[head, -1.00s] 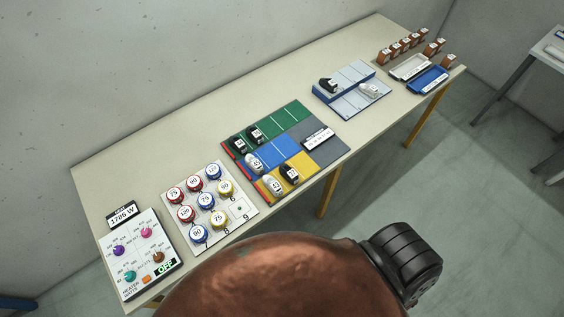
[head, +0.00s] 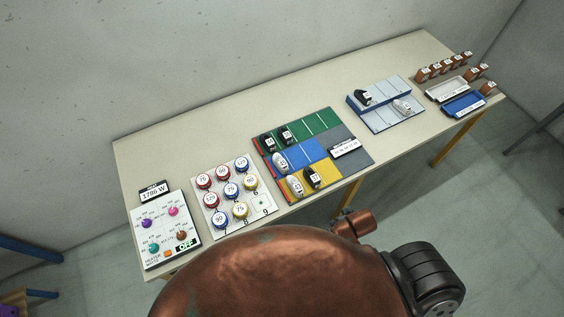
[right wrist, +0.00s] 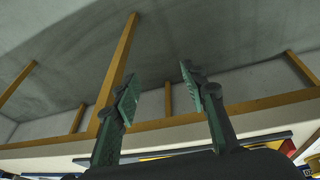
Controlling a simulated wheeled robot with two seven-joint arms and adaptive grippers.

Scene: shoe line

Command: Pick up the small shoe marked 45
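Several small shoes stand on the colored mat (head: 318,121) and the blue-grey stand in the head view. On the mat are black shoes (head: 268,142) and (head: 287,135) on green, a white-grey shoe (head: 280,162) on blue, and a grey shoe (head: 294,185) and a black shoe (head: 312,177) on yellow. The stand (head: 382,112) holds a black shoe (head: 363,97) and a white shoe (head: 401,107). Their numbers are too small to read surely. My right gripper (right wrist: 158,95) is open and empty in the right wrist view, with the table edge around it. My left gripper is not in view.
A white board (head: 221,224) with several round pieces and a control panel (head: 165,255) marked OFF lie on the table's left. White and blue trays (head: 462,105) and brown pieces are at the right end. The back strip of the table (head: 250,100) is clear.

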